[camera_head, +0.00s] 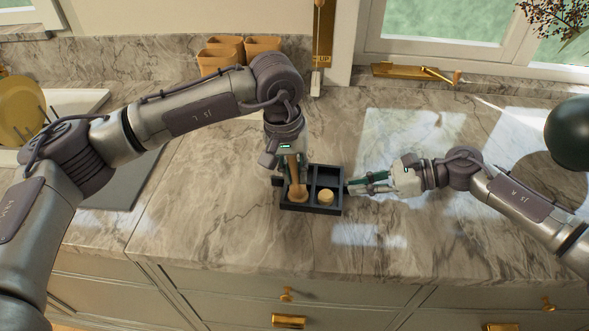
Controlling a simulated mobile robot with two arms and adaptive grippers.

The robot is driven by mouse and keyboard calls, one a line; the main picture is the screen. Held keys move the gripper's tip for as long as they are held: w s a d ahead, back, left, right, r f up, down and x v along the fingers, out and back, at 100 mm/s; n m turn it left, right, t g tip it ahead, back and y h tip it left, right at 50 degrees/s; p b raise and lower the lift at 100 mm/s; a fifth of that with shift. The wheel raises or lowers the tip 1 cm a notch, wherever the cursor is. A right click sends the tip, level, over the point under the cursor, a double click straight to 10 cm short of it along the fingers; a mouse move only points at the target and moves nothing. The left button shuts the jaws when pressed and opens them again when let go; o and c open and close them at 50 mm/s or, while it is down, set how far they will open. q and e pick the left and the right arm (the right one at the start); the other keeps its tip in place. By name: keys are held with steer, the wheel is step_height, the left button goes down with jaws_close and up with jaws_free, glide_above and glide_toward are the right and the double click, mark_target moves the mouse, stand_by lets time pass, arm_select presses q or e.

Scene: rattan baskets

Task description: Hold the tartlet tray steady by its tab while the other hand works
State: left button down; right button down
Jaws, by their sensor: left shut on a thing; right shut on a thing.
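The dark tartlet tray (326,210) lies on the marble counter and is divided into compartments. A small round yellowish tartlet (325,197) sits in its front right compartment. My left gripper (291,158) is above the tray's left side, shut on an upright light-wood tool (294,170). The tool's lower end reaches into the front left compartment, where a round tan shape shows; I cannot tell whether it is the tool's foot or a tartlet. My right gripper (366,184) is at the tray's right side, shut on its tab, which the fingers mostly hide.
Several tan pots (220,56) stand at the back wall. A grey mat and a rack with yellow plates (20,108) are at the left. A dark round object (570,133) is at the right edge. The counter in front of the tray is clear.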

arm_select(q)
steer(key=shift+f, duration=0.45)
stand_by(0.6)
steer(key=shift+r, duration=3.55)
arm_select(e)
steer(key=c, duration=1.2)
jaws_free()
